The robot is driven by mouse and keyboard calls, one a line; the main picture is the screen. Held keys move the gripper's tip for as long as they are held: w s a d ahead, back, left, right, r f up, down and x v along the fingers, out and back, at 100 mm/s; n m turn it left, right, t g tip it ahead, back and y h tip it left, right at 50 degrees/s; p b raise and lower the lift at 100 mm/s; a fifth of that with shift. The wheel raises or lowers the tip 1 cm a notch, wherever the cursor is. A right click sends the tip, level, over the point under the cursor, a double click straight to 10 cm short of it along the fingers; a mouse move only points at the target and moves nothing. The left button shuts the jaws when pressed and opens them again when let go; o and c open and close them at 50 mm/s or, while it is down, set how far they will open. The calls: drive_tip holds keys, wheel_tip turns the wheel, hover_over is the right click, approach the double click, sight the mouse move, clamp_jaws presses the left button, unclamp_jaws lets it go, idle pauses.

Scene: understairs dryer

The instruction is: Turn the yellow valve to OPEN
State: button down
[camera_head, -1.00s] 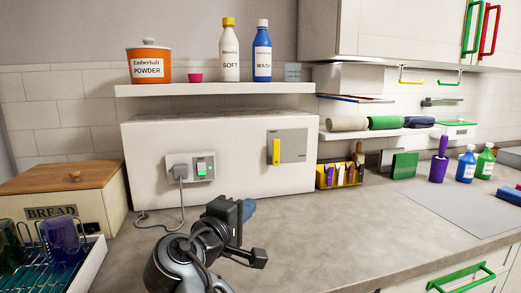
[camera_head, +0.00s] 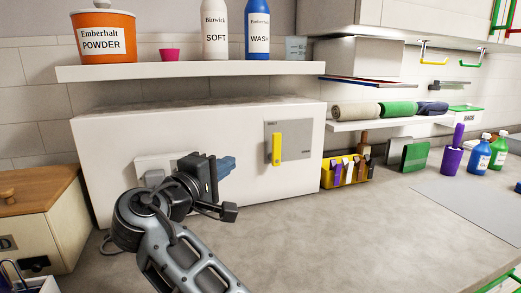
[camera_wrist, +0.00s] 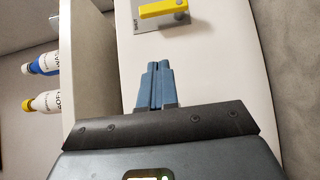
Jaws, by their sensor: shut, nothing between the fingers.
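The yellow valve (camera_head: 276,149) is a bar handle on a grey plate (camera_head: 302,141) on the front of the white box. In the head view the handle hangs upright, pointing down. It also shows at the top of the wrist view (camera_wrist: 163,9), lying sideways there.
The white box (camera_head: 230,190) stands on the grey counter (camera_head: 300,225). A shelf (camera_head: 180,70) above it holds a powder tub (camera_head: 103,38) and bottles. A yellow caddy (camera_head: 328,177) stands to the right. My arm covers most of the socket (camera_head: 150,163). The front counter is clear.

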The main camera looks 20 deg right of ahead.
sight(275, 148)
drive_tip(key=s+d+b+x, duration=0.2)
drive_tip(key=b+x, duration=0.1)
drive_tip(key=x, duration=0.9)
drive_tip(key=shift+w+d+b, duration=0.25)
drive_tip(key=shift+d+b, duration=0.05)
